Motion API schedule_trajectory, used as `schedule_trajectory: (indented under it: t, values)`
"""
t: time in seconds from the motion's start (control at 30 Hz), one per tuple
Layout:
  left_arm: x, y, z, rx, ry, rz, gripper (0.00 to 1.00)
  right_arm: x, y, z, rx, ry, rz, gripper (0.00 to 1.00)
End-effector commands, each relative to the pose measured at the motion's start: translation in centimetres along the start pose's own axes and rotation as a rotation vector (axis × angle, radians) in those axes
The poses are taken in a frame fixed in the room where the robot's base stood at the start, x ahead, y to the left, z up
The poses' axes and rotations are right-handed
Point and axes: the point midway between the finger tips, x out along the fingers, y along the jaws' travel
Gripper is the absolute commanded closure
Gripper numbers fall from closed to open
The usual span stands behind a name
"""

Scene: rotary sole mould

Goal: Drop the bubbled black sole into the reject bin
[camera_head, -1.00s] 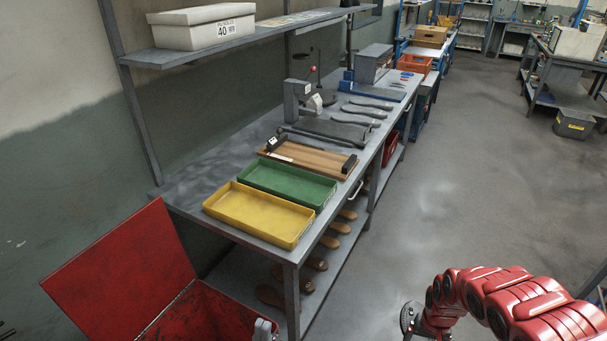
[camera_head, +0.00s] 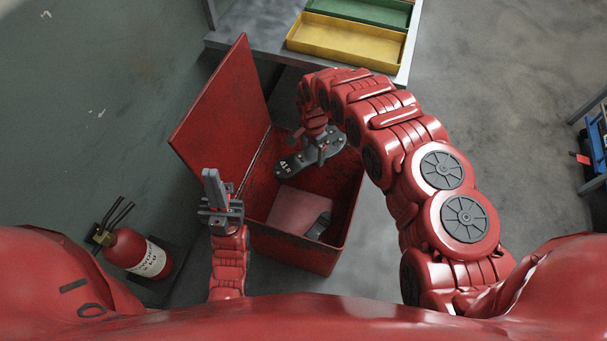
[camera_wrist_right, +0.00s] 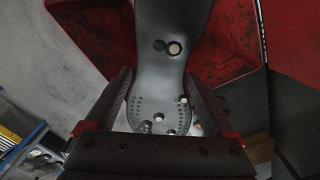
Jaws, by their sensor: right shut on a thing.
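The black sole (camera_head: 297,163), marked "41", is held over the open red bin (camera_head: 340,205). My right gripper (camera_head: 322,142) is shut on one end of it. In the right wrist view the sole (camera_wrist_right: 180,60) runs away from between the fingers of my right gripper (camera_wrist_right: 160,112), with several pale spots and small holes on its surface. The red bin shows behind it there. Inside the bin lie a pinkish-red flat piece and a dark piece, partly shaded. My left gripper (camera_head: 214,190) points up just left of the bin; its fingers look close together, and nothing shows between them.
The bin's raised red lid (camera_head: 228,115) stands at its left side. A fire extinguisher (camera_head: 138,252) stands at the lower left. A bench with yellow (camera_head: 345,45) and green (camera_head: 365,10) trays is behind the bin. Open floor lies to the right.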

Motion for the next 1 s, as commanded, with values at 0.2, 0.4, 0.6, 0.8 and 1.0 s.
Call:
schedule_trajectory:
  t: [0.2, 0.4, 0.6, 0.8, 1.0]
  values:
    - [-3.0, 0.1, 0.5, 0.0, 0.0, 0.0, 1.0, 6.4, -0.5, 3.4, 0.551, 0.001, 0.004, 0.81]
    - [-3.9, 0.2, 0.7, 0.0, 0.0, 0.0, 1.0, 8.8, 0.7, 3.5, 0.841, 0.0, 0.003, 0.81]
    - [-4.4, 0.2, 0.7, 0.0, 0.0, 0.0, 1.0, 9.7, 1.1, 3.3, 0.925, -0.002, 0.001, 0.81]
    - [-5.8, 0.3, 1.0, 0.0, 0.0, 0.0, 1.0, 11.5, 1.0, 3.3, 0.924, -0.002, 0.0, 0.81]
    - [-7.8, 0.4, 1.3, 0.0, 0.0, 0.0, 1.0, 14.0, 1.0, 3.3, 0.924, -0.003, -0.002, 0.81]
